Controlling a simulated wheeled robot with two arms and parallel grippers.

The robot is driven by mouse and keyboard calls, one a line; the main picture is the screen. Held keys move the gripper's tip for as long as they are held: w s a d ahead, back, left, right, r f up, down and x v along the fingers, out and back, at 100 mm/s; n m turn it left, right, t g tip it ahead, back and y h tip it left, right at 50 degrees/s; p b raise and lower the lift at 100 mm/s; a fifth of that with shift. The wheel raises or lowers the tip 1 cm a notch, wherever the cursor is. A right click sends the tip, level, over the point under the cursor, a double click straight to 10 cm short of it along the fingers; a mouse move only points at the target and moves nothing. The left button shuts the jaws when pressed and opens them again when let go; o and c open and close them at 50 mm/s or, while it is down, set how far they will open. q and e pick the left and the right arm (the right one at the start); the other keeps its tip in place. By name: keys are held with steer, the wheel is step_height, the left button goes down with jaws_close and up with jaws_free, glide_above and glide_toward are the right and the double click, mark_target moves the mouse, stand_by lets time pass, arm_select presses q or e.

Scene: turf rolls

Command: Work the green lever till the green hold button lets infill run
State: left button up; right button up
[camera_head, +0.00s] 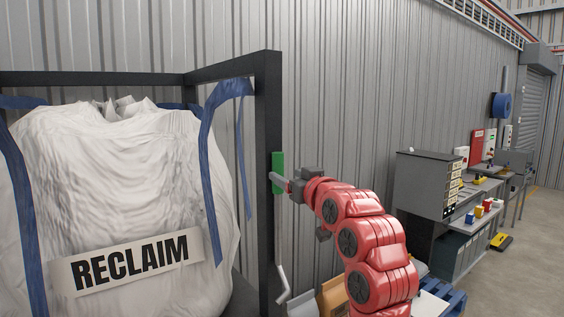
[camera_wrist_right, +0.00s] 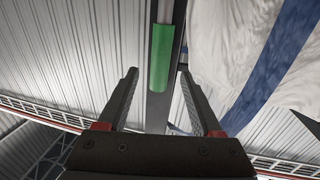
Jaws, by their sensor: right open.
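A green upright piece (camera_head: 278,163), apparently the lever's grip, is at the dark frame post beside the big bag. In the right wrist view the green grip (camera_wrist_right: 161,58) lies ahead of and between the two fingers, in line with a grey bar. My right gripper (camera_head: 275,180) is open, its fingers at the lower part of the green grip. A finger hides some of it in the head view. I cannot tell whether the fingers touch it. I cannot make out a green hold button for certain. My left gripper is not in view.
A white bag (camera_head: 120,200) labelled RECLAIM hangs by blue straps inside a dark frame (camera_head: 268,120), close left of my gripper. A corrugated wall (camera_head: 380,90) stands behind. A grey cabinet (camera_head: 425,185) and a bench with small coloured items are at right.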

mark_target(281, 172)
steer(key=shift+p+x, duration=0.75)
steer(key=shift+x, duration=1.35)
jaws_close()
